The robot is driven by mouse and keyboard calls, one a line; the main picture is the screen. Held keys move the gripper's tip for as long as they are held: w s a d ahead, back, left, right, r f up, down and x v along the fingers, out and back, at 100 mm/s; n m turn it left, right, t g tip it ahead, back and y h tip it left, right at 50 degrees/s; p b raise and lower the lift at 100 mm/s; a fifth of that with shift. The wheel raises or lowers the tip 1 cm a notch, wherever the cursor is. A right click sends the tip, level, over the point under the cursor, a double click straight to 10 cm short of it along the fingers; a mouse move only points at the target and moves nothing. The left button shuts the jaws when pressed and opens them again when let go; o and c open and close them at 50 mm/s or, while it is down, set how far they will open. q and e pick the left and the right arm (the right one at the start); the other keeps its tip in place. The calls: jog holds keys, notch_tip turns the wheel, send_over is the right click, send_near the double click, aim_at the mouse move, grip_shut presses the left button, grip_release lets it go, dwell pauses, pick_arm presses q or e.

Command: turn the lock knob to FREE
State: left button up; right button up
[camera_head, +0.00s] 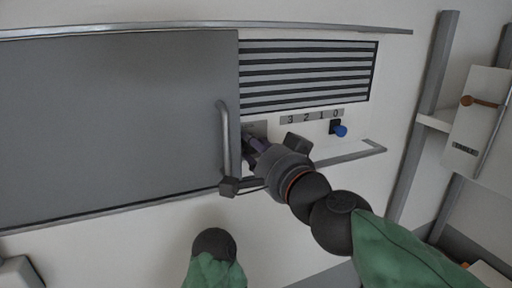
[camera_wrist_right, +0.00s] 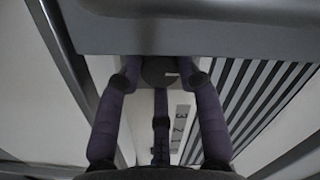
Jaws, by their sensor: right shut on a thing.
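My right gripper (camera_head: 254,143) is at the right edge of the grey door (camera_head: 110,120), beside the door's vertical handle (camera_head: 224,140). In the right wrist view its purple fingers (camera_wrist_right: 160,75) close around a dark round lock knob (camera_wrist_right: 158,70) with a small light mark on its right side. In the head view the knob is hidden behind the fingers, on a grey plate (camera_head: 256,128). No FREE lettering is readable. My left gripper is not seen.
A louvred vent (camera_head: 308,75) sits above a label strip (camera_head: 312,116) reading 3 2 1 0. A blue knob (camera_head: 341,131) is to the right of my gripper. A ledge (camera_head: 360,153) runs below. Posts (camera_head: 425,120) and a side panel with an orange handle (camera_head: 480,101) stand at right.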

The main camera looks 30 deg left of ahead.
jog(key=shift+d+r, duration=0.1)
jog(key=shift+m+t+b, duration=0.3)
jog(key=shift+m+b, duration=1.1)
jog(key=shift+m, duration=2.2)
jog(key=o, duration=1.2)
jog(key=shift+w, duration=0.1)
jog(key=shift+c, duration=0.2)
jog(key=shift+w, duration=0.1)
jog(key=shift+f, duration=0.2)
